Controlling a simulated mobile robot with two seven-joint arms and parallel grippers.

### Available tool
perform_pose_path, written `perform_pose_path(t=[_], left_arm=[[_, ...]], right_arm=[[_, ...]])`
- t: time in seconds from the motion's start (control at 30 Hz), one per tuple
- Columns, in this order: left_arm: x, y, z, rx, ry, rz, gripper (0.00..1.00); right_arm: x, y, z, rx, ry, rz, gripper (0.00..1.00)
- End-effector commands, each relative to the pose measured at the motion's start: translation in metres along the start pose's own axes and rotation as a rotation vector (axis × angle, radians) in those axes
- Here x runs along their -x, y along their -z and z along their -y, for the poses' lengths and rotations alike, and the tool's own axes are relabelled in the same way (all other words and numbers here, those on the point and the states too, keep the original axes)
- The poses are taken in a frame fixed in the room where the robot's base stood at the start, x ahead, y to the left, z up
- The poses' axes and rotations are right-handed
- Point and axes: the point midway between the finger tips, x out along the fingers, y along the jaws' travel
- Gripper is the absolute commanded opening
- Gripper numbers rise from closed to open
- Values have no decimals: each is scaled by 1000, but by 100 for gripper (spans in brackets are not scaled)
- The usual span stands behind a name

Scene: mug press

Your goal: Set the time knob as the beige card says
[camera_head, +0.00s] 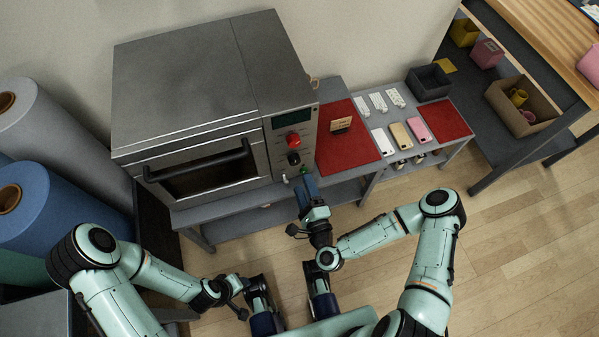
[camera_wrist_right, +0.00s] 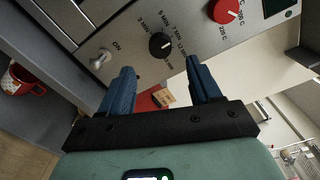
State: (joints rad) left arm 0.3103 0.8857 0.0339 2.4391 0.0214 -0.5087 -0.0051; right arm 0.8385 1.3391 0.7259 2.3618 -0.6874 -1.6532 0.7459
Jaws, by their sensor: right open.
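The time knob is the black knob (camera_head: 294,157) on the oven-like press's front panel, below a red knob. In the right wrist view the black knob (camera_wrist_right: 160,44) is ringed by minute marks; I cannot make out its setting surely. The beige card (camera_head: 341,124) stands on a red mat right of the press, its writing too small to read. It also shows small in the right wrist view (camera_wrist_right: 163,97). My right gripper (camera_head: 304,187) is open and empty, below and in front of the panel, apart from the knob. My left gripper (camera_head: 258,291) is low, away from the press; its jaws are unclear.
The red temperature knob (camera_wrist_right: 224,10) and the ON toggle (camera_wrist_right: 100,60) flank the black knob. The oven door handle (camera_head: 200,162) juts out at left. Phone cases (camera_head: 401,135) lie on the bench at right. A patterned mug (camera_wrist_right: 20,80) shows in the right wrist view.

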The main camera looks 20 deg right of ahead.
Motion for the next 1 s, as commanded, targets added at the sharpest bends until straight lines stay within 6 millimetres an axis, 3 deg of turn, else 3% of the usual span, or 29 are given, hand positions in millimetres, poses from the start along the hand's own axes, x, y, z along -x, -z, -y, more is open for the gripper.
perform_pose_path(t=[0.1,0.33,1.0], left_arm=[[4,-4,-1,-1,-1,12,43],[6,-8,-2,-2,-1,24,43],[6,-9,-2,-2,-1,26,43]], right_arm=[[27,0,0,-4,-5,-1,63],[59,0,0,-2,-3,0,63],[65,0,0,-1,0,0,63]])
